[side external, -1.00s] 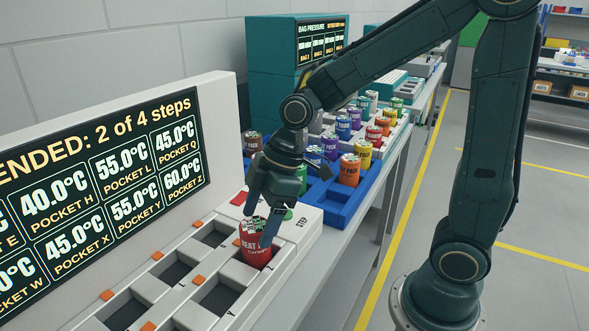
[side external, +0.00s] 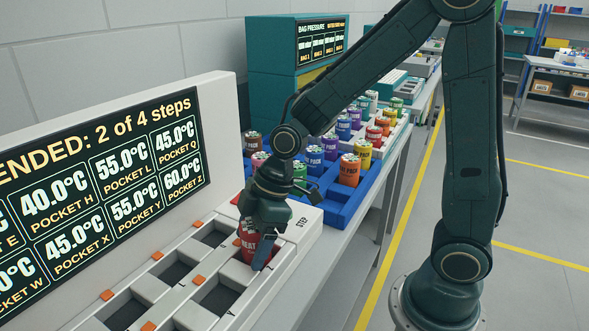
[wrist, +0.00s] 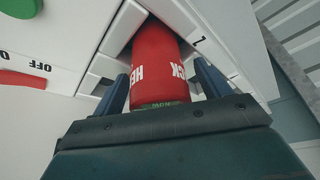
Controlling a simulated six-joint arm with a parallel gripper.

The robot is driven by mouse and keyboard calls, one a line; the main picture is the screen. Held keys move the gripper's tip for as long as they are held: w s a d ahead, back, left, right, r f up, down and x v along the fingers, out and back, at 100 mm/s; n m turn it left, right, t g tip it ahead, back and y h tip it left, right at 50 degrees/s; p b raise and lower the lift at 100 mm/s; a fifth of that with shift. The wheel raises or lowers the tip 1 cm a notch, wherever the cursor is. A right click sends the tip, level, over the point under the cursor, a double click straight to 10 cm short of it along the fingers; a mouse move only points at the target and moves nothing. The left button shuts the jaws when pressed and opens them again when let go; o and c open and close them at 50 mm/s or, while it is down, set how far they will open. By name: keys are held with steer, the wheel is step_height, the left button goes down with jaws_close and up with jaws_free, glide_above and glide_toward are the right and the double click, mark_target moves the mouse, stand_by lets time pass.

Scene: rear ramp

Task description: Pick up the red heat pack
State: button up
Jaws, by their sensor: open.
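The red heat pack (side external: 249,243) is a cylinder with white lettering. It stands in an end pocket of the white pocket block (side external: 293,262), near the red button end. My gripper (side external: 257,238) is over it from above, with one finger showing in front of the pack. In the wrist view the pack (wrist: 160,62) sits between the two fingers of my gripper (wrist: 163,88). The fingers are open, with a gap to the pack visible on the left side. The pack's lower part is hidden inside the pocket.
Other pockets in the block (side external: 175,274) are empty. A large temperature display (side external: 110,165) stands close on the left. A blue tray (side external: 340,211) with several coloured packs lies behind my gripper.

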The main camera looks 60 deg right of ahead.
steer(key=c, duration=1.3)
steer(key=shift+r, duration=0.1)
step_height(320, 180, up, 20)
steer(key=shift+f, duration=0.1)
stand_by(0.4)
